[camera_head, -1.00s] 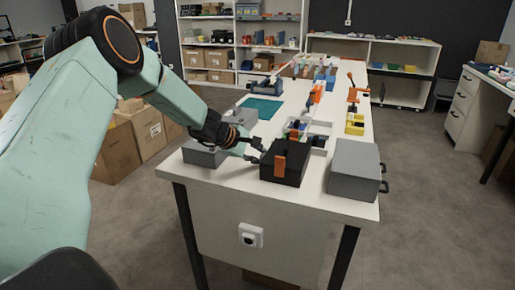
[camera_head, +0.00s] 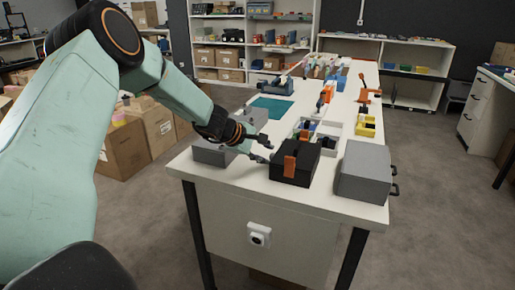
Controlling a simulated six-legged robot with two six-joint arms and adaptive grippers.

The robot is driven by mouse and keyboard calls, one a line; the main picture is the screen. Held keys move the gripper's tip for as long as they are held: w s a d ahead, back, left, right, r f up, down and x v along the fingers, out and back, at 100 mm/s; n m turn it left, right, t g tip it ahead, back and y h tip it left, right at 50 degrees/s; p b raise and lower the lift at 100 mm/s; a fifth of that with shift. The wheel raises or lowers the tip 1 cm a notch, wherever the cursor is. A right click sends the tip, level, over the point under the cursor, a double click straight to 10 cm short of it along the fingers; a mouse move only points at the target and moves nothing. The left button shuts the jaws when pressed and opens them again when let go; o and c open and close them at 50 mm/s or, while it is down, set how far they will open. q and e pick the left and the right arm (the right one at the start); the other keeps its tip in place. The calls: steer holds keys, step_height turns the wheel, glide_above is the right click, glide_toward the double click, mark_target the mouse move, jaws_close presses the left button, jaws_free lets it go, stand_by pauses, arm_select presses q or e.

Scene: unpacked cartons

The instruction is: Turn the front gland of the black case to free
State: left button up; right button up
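The black case (camera_head: 308,172) sits near the front end of the white table. It has an orange upright part (camera_head: 290,167) on its front face. I cannot make out the front gland for certain at this size. My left gripper (camera_head: 268,150) is just left of the case, close to its left side, with its fingers apart and nothing visible between them. I cannot tell whether a finger touches the case. My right gripper is not in view.
A grey box (camera_head: 365,172) with dark handles stands right of the case. Another grey box (camera_head: 212,153) lies under my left wrist. A white divided tray (camera_head: 325,138) is behind the case. A teal mat (camera_head: 271,109) lies farther back. Cartons (camera_head: 125,150) stand on the floor left.

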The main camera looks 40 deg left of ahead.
arm_select(q)
steer(key=shift+v, duration=3)
steer(key=shift+s, duration=0.1)
